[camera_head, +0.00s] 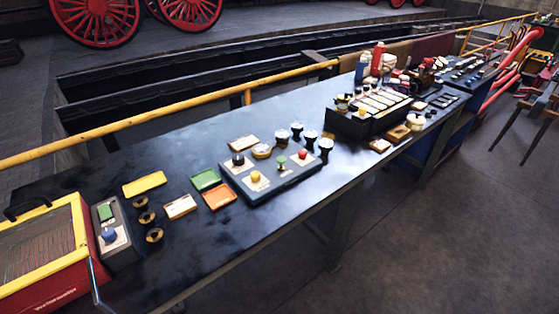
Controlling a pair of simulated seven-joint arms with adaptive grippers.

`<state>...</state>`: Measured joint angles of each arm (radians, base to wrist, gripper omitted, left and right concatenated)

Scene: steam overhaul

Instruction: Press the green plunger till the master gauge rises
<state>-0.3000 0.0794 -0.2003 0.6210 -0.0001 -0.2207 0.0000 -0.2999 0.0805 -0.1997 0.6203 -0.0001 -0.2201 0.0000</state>
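The green plunger (281,160) stands on a dark low panel (284,184) in the middle of the bench. On the same panel are a black knob (238,159), a yellow knob (255,177) and a red knob (303,154). Several small round gauges (296,129) stand along the panel's back and right edge. I cannot tell which is the master gauge, and their needles are too small to read. Neither of my grippers is in view, and nothing is seen touching the green plunger.
Green, orange and yellow trays (144,184) lie left of the panel, near several dark rings (154,235). A grey box with a blue knob (109,236) and a red-yellow crate (62,289) stand at the left. A crowded dark rack (366,122) stands right. A yellow rail (190,104) runs behind.

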